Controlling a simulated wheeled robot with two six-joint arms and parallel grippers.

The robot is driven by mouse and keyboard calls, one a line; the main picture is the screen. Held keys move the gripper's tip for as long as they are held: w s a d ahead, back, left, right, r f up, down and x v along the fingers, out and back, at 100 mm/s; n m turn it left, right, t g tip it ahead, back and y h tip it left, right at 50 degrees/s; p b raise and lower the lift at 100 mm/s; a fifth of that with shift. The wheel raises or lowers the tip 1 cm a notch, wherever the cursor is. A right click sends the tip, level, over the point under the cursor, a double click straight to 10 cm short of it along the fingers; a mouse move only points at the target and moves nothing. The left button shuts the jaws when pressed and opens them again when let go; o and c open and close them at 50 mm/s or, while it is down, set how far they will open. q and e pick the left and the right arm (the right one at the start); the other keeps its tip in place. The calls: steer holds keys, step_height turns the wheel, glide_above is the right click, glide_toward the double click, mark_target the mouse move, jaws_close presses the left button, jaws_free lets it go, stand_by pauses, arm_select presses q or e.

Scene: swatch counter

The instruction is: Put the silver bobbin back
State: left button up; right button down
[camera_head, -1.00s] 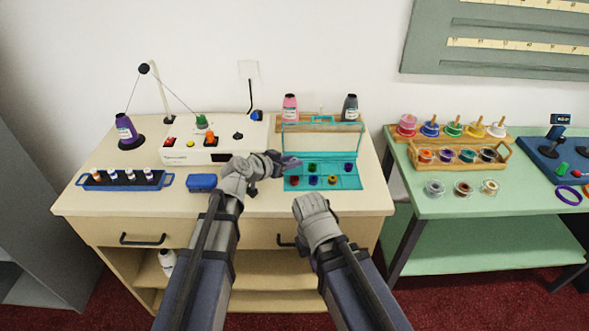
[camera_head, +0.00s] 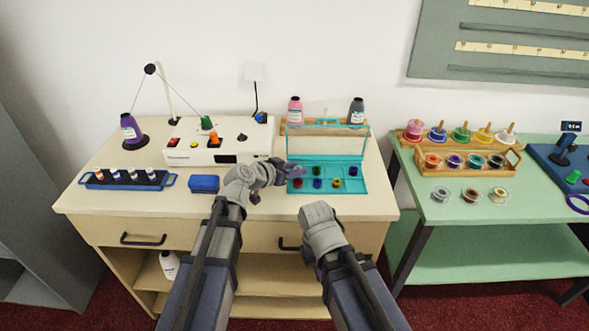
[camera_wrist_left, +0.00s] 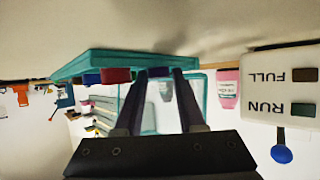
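I cannot pick out the silver bobbin for certain. A pale grey, clear-rimmed bobbin (camera_head: 441,194) lies on the green table at the right and may be it. A teal case (camera_head: 352,187) with its clear lid raised stands on the cream counter, holding several coloured bobbins. My left gripper (camera_head: 297,170) is over the case's left part. In the left wrist view its two dark fingers (camera_wrist_left: 160,75) stand apart, with the case beyond them and a dark blue bobbin seen between the tips. My right gripper (camera_head: 318,272) is low, in front of the counter; its fingers are mostly hidden.
A white machine (camera_head: 218,150), a blue block (camera_head: 204,184) and a blue rack of small bottles (camera_head: 127,181) stand left of the case. Pink (camera_head: 295,110) and grey (camera_head: 356,111) bottles stand behind it. A wooden bobbin rack (camera_head: 436,168) sits on the green table.

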arm_select(q)
steer(key=p+v, duration=0.4)
steer(key=v, duration=0.6)
steer(key=shift+s+r+p, duration=0.15)
steer(key=shift+r+p, duration=0.1)
steer(key=shift+p, duration=0.05)
steer(key=shift+v, duration=0.85)
steer(key=shift+f, duration=0.15)
